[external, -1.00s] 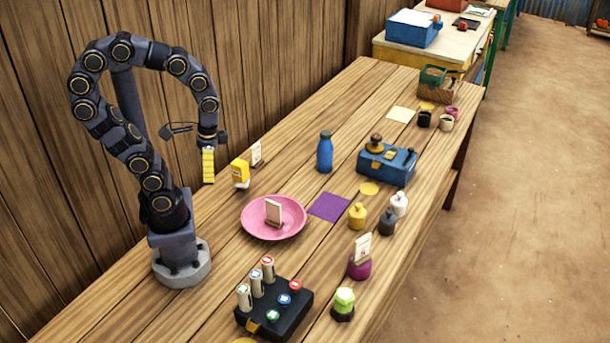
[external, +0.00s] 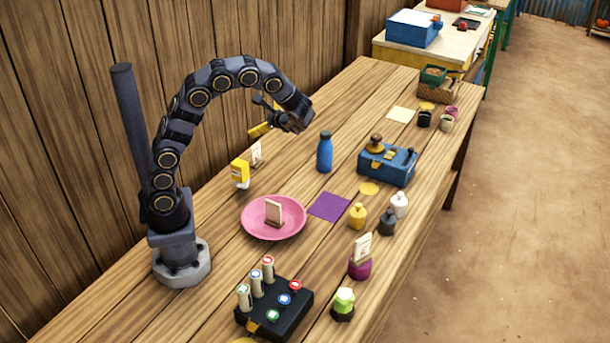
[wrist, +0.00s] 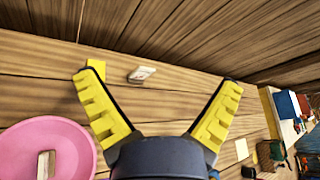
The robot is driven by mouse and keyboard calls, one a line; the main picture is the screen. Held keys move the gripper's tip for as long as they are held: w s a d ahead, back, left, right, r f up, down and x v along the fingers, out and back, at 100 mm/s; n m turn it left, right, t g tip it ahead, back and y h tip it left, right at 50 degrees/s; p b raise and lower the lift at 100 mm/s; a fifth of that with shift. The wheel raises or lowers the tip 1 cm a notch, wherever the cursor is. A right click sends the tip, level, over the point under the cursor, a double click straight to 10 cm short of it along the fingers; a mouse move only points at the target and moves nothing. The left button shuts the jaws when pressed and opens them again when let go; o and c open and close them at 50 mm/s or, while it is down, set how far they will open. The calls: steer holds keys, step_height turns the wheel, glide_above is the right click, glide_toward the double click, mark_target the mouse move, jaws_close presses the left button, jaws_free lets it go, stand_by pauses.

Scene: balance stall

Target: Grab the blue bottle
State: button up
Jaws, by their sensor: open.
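The blue bottle (external: 325,152) stands upright on the wooden table in the external view, between the wall side and the blue balance box. My gripper (external: 262,128) is left of the bottle and above the table, partly hidden behind my wrist. In the wrist view my gripper (wrist: 160,105) has its two yellow fingers spread wide with nothing between them. The blue bottle does not show clearly in the wrist view.
A pink plate (external: 262,231) with a card holder is in front. The blue balance box (external: 388,166) is to the right. A purple cloth (external: 329,207) lies flat. Bare table surrounds the bottle.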

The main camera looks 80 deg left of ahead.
steer(key=w+a+f+m+t+y, duration=0.2)
steer(key=w+a+f+m+y, duration=0.15)
steer(key=w, duration=0.25)
steer(key=m+t, duration=1)
steer(key=m, duration=0.2)
glide_toward(325, 150)
steer(key=shift+n+y, duration=0.25)
steer(key=a, duration=0.1)
steer(key=w+a+f, duration=0.1)
steer(key=a, duration=0.1)
steer(key=w+a+f, duration=0.1)
steer(key=a, duration=0.1)
steer(key=shift+w+f, duration=0.1)
steer(key=shift+f, duration=0.05)
steer(key=x, duration=0.7)
steer(key=shift+a+f, duration=0.15)
steer(key=shift+a, duration=0.15)
steer(key=c, duration=1.2)
